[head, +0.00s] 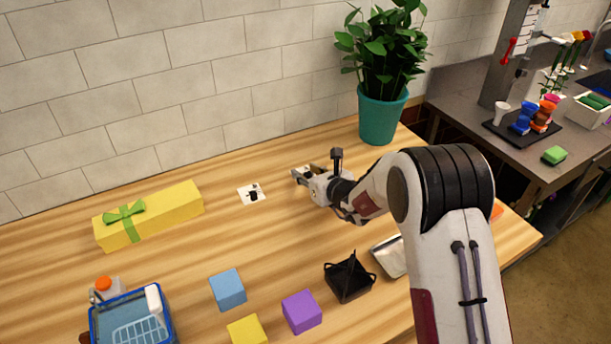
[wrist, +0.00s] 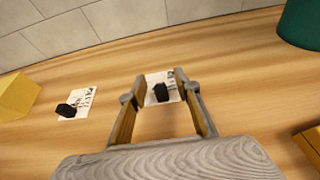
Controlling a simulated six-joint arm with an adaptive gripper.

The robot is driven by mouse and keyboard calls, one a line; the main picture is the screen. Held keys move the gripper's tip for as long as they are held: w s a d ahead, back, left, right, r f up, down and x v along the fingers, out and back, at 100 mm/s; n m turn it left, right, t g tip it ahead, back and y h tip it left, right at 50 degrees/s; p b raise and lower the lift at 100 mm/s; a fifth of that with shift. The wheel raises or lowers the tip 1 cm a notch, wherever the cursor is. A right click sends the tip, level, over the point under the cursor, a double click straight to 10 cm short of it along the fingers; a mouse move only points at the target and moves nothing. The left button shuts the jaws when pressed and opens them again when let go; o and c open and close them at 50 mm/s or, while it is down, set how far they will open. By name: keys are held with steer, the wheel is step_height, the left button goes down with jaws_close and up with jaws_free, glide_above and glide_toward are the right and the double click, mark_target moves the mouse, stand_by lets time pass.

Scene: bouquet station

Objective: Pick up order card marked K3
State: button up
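Two white cards lie on the wooden table, each with a small black object on it and dark print too small to read. I cannot tell which is marked K3. One card (head: 243,194) lies in the open left of my gripper; it also shows at left in the wrist view (wrist: 82,107). The other card (wrist: 173,93) appears between my fingertips in the wrist view. In the head view it is mostly hidden by my gripper (head: 302,175). My gripper is open, its two fingers apart and holding nothing; whether they touch this card is unclear.
A yellow gift box (head: 150,215) with a green bow lies left of the cards. A teal plant pot (head: 381,115) stands behind right of my gripper. Blue (head: 228,290), purple (head: 301,312) and yellow (head: 247,331) blocks, a black holder (head: 349,279) and a blue basket (head: 131,322) are nearer the front.

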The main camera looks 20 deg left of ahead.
jaws_close()
steer(key=shift+r, duration=0.15)
steer(key=shift+r, duration=4.85)
